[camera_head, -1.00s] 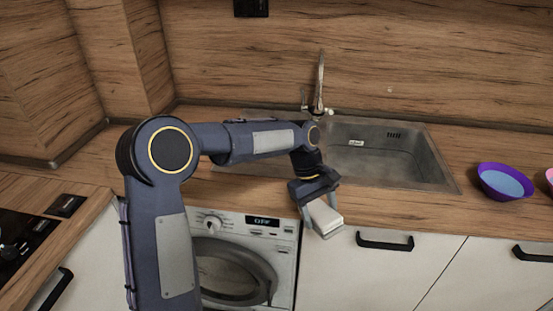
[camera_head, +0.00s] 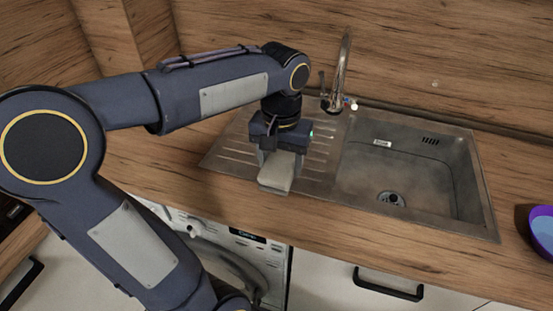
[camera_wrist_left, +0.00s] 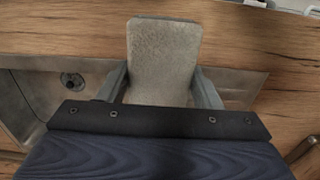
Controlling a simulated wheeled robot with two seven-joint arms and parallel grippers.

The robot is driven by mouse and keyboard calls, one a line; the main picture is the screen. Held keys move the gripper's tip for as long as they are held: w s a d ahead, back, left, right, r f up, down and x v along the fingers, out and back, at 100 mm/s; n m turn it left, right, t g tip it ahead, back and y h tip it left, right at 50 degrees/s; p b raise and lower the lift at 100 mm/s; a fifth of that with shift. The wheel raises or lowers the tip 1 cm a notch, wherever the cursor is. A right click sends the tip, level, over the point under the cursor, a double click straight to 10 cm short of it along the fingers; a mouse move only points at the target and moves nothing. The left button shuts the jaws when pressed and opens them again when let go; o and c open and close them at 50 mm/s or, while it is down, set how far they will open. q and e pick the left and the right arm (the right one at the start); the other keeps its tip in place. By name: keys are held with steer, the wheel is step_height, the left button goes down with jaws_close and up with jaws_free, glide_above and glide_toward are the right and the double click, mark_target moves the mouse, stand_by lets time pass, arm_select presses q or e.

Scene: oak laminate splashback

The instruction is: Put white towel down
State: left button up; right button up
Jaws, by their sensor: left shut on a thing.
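The white towel (camera_head: 277,172) is a small folded, pale grey-white block held in my left gripper (camera_head: 279,160). In the head view it hangs over the front left edge of the sink's drainboard, close to the counter's front. I cannot tell whether it touches the surface below. In the left wrist view the towel (camera_wrist_left: 163,55) stands out between the two fingers of my left gripper (camera_wrist_left: 163,88), which press on its sides. My right gripper is in neither view.
The metal sink (camera_head: 480,200) has its basin to the right of the gripper and its ribbed drainboard (camera_head: 230,155) around it. A tap (camera_head: 342,70) stands behind. A purple bowl (camera_head: 540,232) is at the right edge. A washing machine (camera_head: 262,262) sits below the wooden counter (camera_head: 390,255), whose front strip is clear.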

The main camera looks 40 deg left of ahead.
arm_select(q)
steer(key=shift+s, duration=0.1)
steer(key=w+a+f, duration=0.2)
steer(key=w+a, duration=0.1)
steer(key=w+a+f+p, duration=0.1)
steer(key=w+a+f, duration=0.1)
steer(key=a+f, duration=0.1)
steer(key=w+a+f+p, duration=0.1)
steer(key=w+a+f, duration=0.2)
steer(key=shift+w+a+f, duration=0.25)
steer(key=shift+w+a, duration=0.05)
steer(key=shift+w+a+f, duration=0.25)
steer(key=shift+a+f, duration=0.05)
steer(key=shift+f, duration=0.15)
step_height(320, 180, down, 3)
steer(key=shift+w+a+f+p, duration=0.1)
steer(key=shift+a+p, duration=0.05)
steer(key=shift+p, duration=0.3)
steer(key=o, duration=0.9)
steer(key=shift+f, duration=0.1)
